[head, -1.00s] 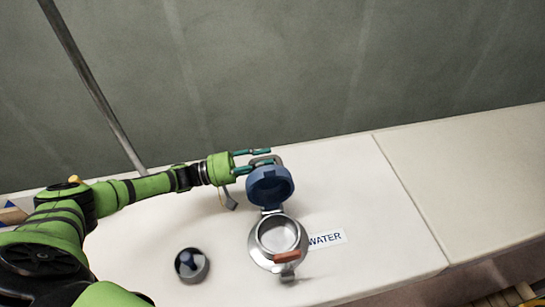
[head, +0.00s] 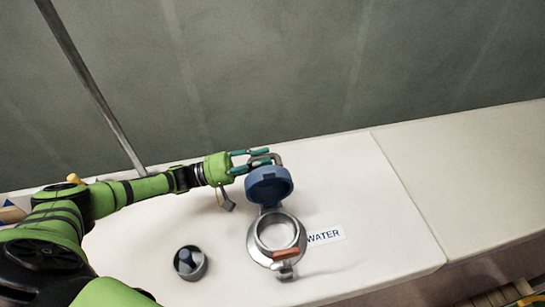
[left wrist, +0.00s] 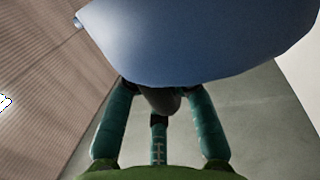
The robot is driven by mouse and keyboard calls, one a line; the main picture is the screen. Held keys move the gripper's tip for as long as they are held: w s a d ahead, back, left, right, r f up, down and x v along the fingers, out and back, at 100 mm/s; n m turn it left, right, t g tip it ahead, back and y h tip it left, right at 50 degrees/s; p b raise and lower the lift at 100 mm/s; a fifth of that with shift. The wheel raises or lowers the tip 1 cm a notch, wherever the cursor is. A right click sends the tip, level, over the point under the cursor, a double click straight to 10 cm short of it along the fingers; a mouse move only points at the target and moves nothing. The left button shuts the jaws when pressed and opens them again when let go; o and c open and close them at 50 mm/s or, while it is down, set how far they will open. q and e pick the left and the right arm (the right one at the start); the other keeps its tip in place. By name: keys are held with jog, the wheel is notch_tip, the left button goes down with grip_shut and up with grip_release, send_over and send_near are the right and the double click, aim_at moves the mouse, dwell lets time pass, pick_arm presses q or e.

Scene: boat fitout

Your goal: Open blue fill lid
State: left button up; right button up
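The blue fill lid (head: 269,186) stands raised on its hinge behind the round metal fill ring (head: 277,237), and the ring's mouth is uncovered. A grey handle loop (head: 278,158) shows behind the lid's top. My left gripper (head: 266,160) is at that loop, its green fingers apart and pointing right. In the left wrist view, the lid (left wrist: 200,40) fills the upper middle and hides the ends of the spread fingers (left wrist: 158,88). A grey part lies between them; I cannot tell whether they touch it. My right gripper is out of view.
An orange-tipped metal latch (head: 286,253) is at the ring's front. A "WATER" label (head: 326,235) lies to the right. A dark round cap (head: 190,262) sits to the left on the white deck (head: 390,240). A grey wall rises behind; the deck at right is clear.

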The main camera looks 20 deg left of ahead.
pick_arm(q)
jog(key=shift+y, duration=0.4)
jog(key=v, duration=0.9)
jog(key=shift+w+a+r, duration=0.1)
jog(key=shift+w+r, duration=0.05)
jog(key=shift+w, duration=0.1)
jog(key=w+a+b, duration=0.3)
jog(key=a+b, duration=0.2)
jog(key=b, duration=0.1)
jog(key=shift+w, duration=0.4)
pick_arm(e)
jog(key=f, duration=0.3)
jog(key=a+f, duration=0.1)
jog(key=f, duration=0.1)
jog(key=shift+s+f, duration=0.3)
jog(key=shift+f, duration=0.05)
